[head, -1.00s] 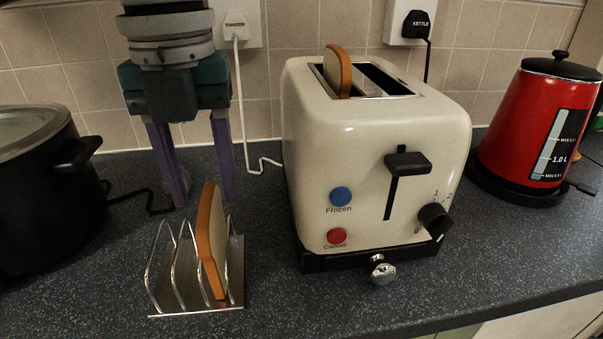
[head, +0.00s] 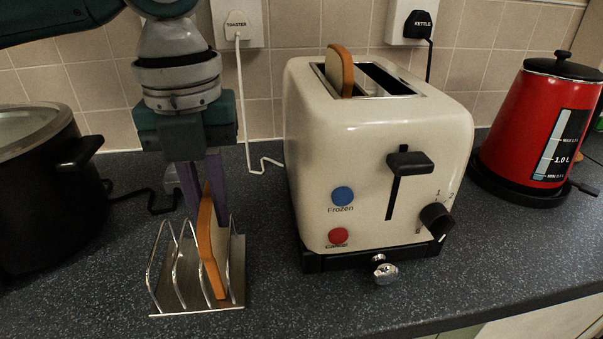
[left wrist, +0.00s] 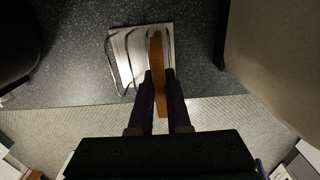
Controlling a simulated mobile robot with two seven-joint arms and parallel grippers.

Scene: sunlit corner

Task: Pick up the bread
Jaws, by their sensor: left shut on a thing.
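A slice of bread (head: 208,249) with a brown crust stands upright in the right part of a wire toast rack (head: 170,265). My left gripper (head: 206,200) is above the rack with its purple fingers pointing down, shut on the top of this slice. In the left wrist view, the bread (left wrist: 158,62) lies between the two fingers of the gripper (left wrist: 159,85), and the rack (left wrist: 125,45) is beneath. Another bread slice (head: 340,68) stands in the left slot of the cream toaster (head: 375,150). My right gripper is not in view.
A red kettle (head: 525,130) stands right of the toaster. A black pot (head: 40,200) is at the left edge. The tiled wall and plugs are behind. The counter (head: 110,290) is clear around the rack.

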